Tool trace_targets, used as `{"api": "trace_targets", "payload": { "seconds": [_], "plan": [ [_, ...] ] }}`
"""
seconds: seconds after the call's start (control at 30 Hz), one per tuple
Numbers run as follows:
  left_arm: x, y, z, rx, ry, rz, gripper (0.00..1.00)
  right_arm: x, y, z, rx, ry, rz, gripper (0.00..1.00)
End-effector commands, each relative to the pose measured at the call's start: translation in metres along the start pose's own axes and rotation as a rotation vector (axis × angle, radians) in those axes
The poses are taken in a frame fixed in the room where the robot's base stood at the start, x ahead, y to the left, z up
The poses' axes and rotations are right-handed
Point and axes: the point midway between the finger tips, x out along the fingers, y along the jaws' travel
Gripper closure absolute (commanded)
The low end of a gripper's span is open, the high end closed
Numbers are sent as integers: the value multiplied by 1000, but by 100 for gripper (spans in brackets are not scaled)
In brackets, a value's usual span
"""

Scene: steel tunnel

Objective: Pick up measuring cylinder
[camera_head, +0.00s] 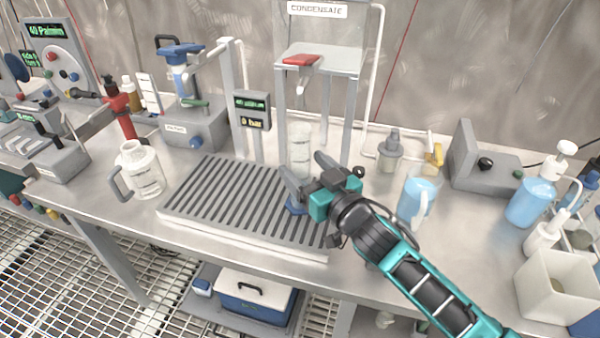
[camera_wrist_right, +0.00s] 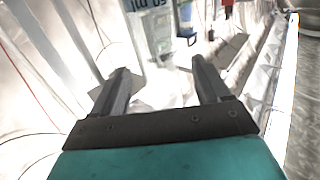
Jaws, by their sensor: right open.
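The clear measuring cylinder (camera_head: 300,143) stands upright on the slatted grey drip tray (camera_head: 215,195), near its right end. A blue foot shows below the gripper and seems to be its base. My right gripper (camera_head: 304,172) is open at the cylinder, one finger at its left and one at its right in the head view. The gripper hides the cylinder's lower middle; I cannot tell whether the fingers touch it. In the right wrist view the open fingers (camera_wrist_right: 163,88) show, but glare makes the cylinder between them hard to make out. My left gripper is not in view.
The condensate stand (camera_head: 320,60) with a red-topped tap rises behind the cylinder. A display post (camera_head: 250,115) stands to its left. A clear handled jug (camera_head: 142,172) stands left of the tray.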

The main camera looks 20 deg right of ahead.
Motion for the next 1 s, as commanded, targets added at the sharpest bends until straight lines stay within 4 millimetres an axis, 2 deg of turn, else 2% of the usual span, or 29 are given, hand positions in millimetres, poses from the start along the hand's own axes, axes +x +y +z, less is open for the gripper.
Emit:
{"api": "trace_targets", "payload": {
  "seconds": [0.1,0.27,0.57,1.0],
  "plan": [
    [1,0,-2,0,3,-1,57,19,0,1,-1,2,0,24],
    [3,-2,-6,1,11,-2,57,37,0,1,-1,2,-1,24],
    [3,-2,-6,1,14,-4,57,42,0,2,0,1,0,24],
    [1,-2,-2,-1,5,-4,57,42,0,2,0,0,0,64]
  ]
}}
